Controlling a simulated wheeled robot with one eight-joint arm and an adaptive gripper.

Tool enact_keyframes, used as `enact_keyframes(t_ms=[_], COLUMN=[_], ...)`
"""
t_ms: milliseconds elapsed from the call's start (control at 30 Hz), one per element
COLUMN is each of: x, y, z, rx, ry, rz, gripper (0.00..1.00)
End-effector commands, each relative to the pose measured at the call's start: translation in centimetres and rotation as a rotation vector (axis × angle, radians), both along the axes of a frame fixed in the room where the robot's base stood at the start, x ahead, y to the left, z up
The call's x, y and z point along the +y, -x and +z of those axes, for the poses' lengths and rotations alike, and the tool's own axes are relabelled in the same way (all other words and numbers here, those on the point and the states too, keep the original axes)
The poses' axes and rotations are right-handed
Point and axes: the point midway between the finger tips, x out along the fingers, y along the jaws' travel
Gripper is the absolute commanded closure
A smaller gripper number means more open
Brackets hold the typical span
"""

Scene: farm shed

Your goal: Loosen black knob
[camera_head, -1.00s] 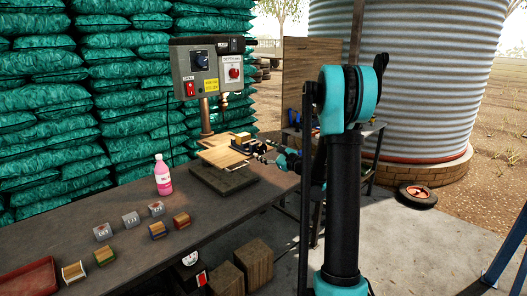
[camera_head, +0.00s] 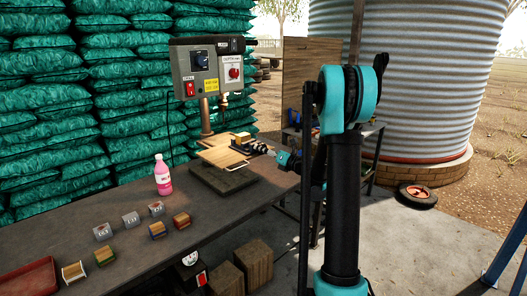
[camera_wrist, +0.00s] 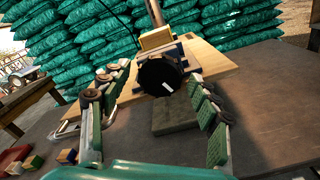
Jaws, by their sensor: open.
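The black knob (camera_wrist: 160,75) shows in the wrist view as a round black disc with a small white mark. It is at the front of a small vise that holds a wooden block (camera_wrist: 156,39) on the wooden drill-press table (camera_wrist: 207,66). My gripper (camera_wrist: 154,80) is open, one finger on each side of the knob, with gaps visible and no clear contact. In the head view my gripper (camera_head: 261,148) is at the right of the wooden table (camera_head: 222,157). The knob cannot be made out there.
The drill press (camera_head: 207,68) has a control box with red and blue controls. A pink bottle (camera_head: 162,175) stands left of its base (camera_head: 224,180). Several small blocks and a red tray (camera_head: 28,279) lie on the bench's left part. Green sacks (camera_head: 120,80) are stacked behind.

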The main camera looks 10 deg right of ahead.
Motion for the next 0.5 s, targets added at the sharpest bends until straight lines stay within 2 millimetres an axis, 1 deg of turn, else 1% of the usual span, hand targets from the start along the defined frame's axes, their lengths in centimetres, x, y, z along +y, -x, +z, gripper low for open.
enact_keyframes(t_ms=[300,500], x=[0.01,0.01], y=[0.01,0.01], z=[0.00,0.00], rx=[0.188,0.276], ry=[-0.258,-0.379], rz=[0.000,0.000], gripper=[0.38,0.38])
